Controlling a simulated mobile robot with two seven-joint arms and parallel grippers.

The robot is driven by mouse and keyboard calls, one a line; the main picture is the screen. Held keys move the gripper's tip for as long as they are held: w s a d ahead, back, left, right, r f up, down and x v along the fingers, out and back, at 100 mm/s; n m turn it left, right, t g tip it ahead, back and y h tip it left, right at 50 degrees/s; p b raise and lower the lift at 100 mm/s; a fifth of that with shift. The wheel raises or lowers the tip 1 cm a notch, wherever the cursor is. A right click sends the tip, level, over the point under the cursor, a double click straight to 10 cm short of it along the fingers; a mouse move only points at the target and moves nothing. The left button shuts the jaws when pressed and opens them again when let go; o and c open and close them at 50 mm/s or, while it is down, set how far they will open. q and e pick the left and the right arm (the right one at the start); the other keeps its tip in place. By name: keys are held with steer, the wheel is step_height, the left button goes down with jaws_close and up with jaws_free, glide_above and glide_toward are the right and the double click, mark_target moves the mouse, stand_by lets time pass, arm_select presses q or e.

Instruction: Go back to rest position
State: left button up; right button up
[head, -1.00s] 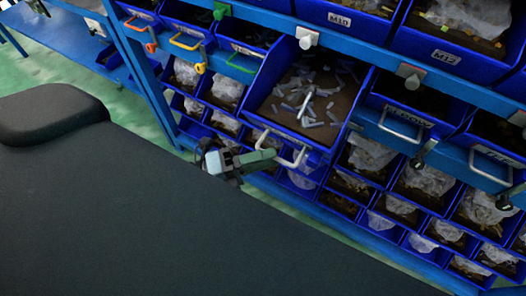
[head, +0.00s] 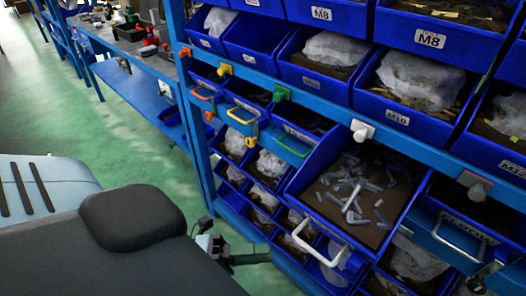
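My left gripper (head: 245,258) is low in the middle of the head view, just beyond the edge of my dark body. It points right, toward the shelf, and looks empty. Its fingers are small and dark, so I cannot tell whether they are open or shut. A blue drawer bin (head: 322,165) with small grey pieces inside stands pulled out of the rack. Its white handle (head: 318,252) is to the right of the gripper and apart from it. My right gripper is not in view.
A blue rack (head: 232,66) of labelled bins fills the right side. Other drawers have orange (head: 203,97), yellow (head: 243,120) and green (head: 293,148) handles. A workbench (head: 130,48) with tools stands at the back left. Green floor (head: 125,145) is clear at left.

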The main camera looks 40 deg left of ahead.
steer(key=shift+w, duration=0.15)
